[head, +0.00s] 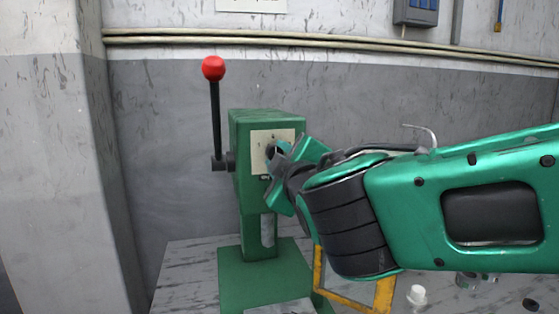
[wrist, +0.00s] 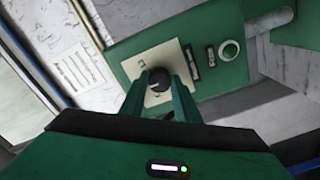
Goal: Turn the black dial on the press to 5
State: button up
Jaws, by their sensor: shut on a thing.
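The press (head: 250,185) is a green machine on a green base, with a red-knobbed lever (head: 213,68) standing upright on its left side. A cream dial plate (head: 262,140) with small markings is on its front. The black dial (wrist: 157,80) shows in the wrist view between the fingertips of my gripper (wrist: 160,88), against the cream plate (wrist: 150,60). My gripper (head: 277,172) is shut on the dial, one finger on each side. In the head view my gripper hides most of the dial. I cannot read which number the dial points to.
The press stands on a grey table (head: 190,270). A yellow frame (head: 350,290) and a small white-capped item (head: 417,295) are under my arm. Pipes (head: 300,38) run along the wall. In the wrist view a round white-rimmed part (wrist: 229,49) is beside the plate.

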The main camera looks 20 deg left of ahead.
jog(key=n, duration=1.2)
jog(key=shift+f, duration=0.15)
jog(key=shift+n, duration=0.3)
jog(key=o, duration=1)
jog(key=shift+o, duration=0.2)
jog(key=v, duration=1)
jog(key=shift+s+d, duration=0.25)
